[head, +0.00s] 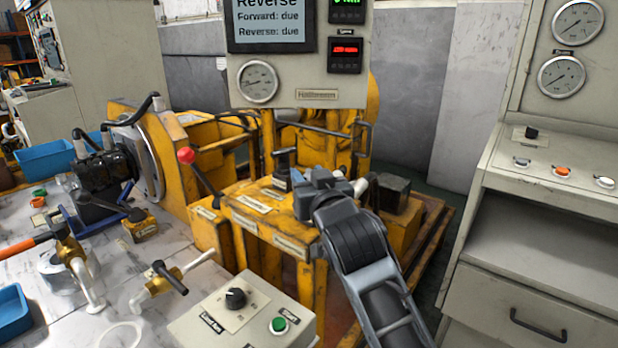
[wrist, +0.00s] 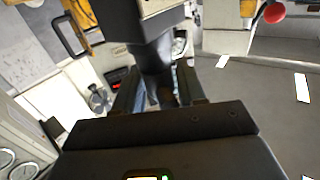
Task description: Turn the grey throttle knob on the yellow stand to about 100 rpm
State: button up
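The yellow stand (head: 235,215) is in the middle of the head view, with several pale labels on its top and front. A dark upright part with a flat top (head: 283,168) stands on it, and it may be the throttle knob. My gripper (head: 300,183) is close beside this part on its right, and its fingertips are largely hidden. In the wrist view the two fingers (wrist: 157,92) are apart, with a dark grey stem (wrist: 155,65) under a blocky grey head between them. I cannot tell whether the fingers touch it. The knob's pointer and scale cannot be made out.
A red-ball lever (head: 186,156) rises left of my gripper. The panel above has a status screen (head: 270,22) reading "Forward: due" and "Reverse: due", a gauge (head: 257,81) and a red readout (head: 345,49) too small to read. A control box (head: 210,320) sits in front.

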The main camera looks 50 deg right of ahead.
jog(key=c, duration=0.7)
jog(key=shift+o, duration=0.2)
jog(key=shift+f+m+g+h+b, duration=0.1)
jog(key=shift+m+g+h+b, duration=0.35)
jog(key=shift+h+b, duration=0.2)
jog(key=shift+f+m+g+h+b, duration=0.1)
jog(key=shift+m+g+h+b, duration=0.85)
jog(key=shift+h+b, duration=0.1)
jog(key=m+g+h+b, duration=0.3)
jog(key=g, duration=0.1)
jog(key=shift+b, duration=0.35)
jog(key=m+g+h+b, duration=0.1)
jog(key=m+g+b, duration=0.1)
jog(key=m+g, duration=0.1)
jog(key=m+g+b, duration=0.2)
jog(key=m+g, duration=0.1)
jog(key=g, duration=0.3)
jog(key=shift+s+h, duration=0.15)
jog(key=shift+h, duration=0.25)
jog(key=shift+d+m+g, duration=0.1)
jog(key=shift+m+g, duration=0.2)
jog(key=shift+g, duration=0.1)
jog(key=o, duration=1)
jog(key=shift+r, duration=0.2)
